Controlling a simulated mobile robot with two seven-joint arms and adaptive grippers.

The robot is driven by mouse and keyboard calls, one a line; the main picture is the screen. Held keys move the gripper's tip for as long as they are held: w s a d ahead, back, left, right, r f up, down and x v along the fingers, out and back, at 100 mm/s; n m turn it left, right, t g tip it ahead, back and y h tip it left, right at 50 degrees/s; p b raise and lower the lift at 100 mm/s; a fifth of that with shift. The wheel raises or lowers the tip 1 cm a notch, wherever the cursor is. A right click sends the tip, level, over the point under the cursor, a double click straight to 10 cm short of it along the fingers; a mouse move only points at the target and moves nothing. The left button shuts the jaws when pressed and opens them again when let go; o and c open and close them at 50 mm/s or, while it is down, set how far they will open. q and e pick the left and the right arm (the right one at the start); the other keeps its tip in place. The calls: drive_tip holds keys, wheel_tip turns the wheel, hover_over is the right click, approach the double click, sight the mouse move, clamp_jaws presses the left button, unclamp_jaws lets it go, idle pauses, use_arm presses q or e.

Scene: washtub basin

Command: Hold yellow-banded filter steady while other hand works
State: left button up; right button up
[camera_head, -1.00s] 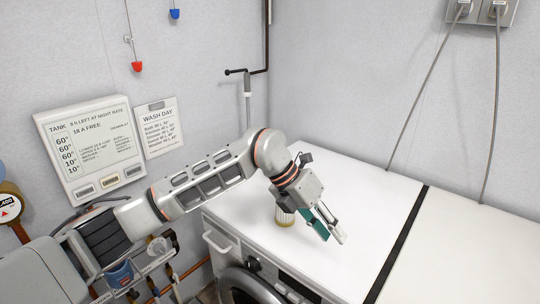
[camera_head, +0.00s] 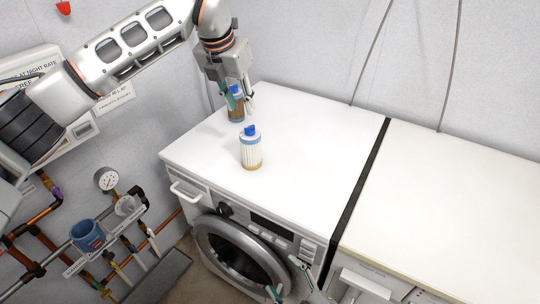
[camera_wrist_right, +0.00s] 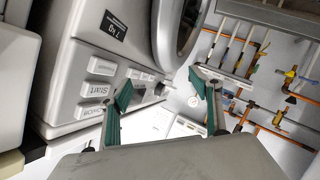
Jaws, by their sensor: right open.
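The yellow-banded filter (camera_head: 251,153) stands upright on the white washer top, with white pleats, a yellowish band at its base and a blue cap. A second, brown filter (camera_head: 236,114) with a blue cap stands behind it. My left gripper (camera_head: 240,99) is at the brown filter's upper part, apart from the yellow-banded one. Its fingers partly cover the brown filter, and I cannot tell whether they grip it. My right gripper (camera_head: 289,283) is open and empty in front of the washer, below its top. Its spread teal fingers show in the right wrist view (camera_wrist_right: 162,97).
The washer top (camera_head: 300,160) is clear right of the filters, up to a black gap beside a second white top (camera_head: 460,190). The washer's round door (camera_head: 240,250) faces front. Pipes with a gauge (camera_head: 107,180) and a blue cup (camera_head: 87,235) are at left.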

drive_tip(key=w+a+r+n+y, duration=0.3)
drive_tip(key=r+n, duration=0.4)
drive_tip(key=r, duration=0.1)
drive_tip(key=w+a+r+n+t+y, duration=0.1)
drive_tip(key=w+a+r+n+y, duration=0.25)
drive_tip(key=r+n, duration=0.45)
drive_tip(key=w+a+r+n+y, duration=0.2)
drive_tip(key=a+r+n+y, duration=0.15)
drive_tip(key=r+n, duration=0.4)
drive_tip(key=n+h, duration=0.3)
drive_tip(key=n, duration=0.7)
approach(259, 151)
drive_tip(key=shift+g, duration=0.4)
drive_tip(key=x, duration=0.5)
drive_tip(key=shift+w+r, duration=0.1)
drive_tip(key=shift+r, duration=0.25)
drive_tip(key=shift+w+a, duration=0.2)
drive_tip(key=shift+w, duration=0.05)
drive_tip(key=shift+x, duration=3.55)
drive_tip(key=shift+f, duration=0.2)
drive_tip(key=shift+c, duration=0.3)
drive_tip(key=c, duration=1.5)
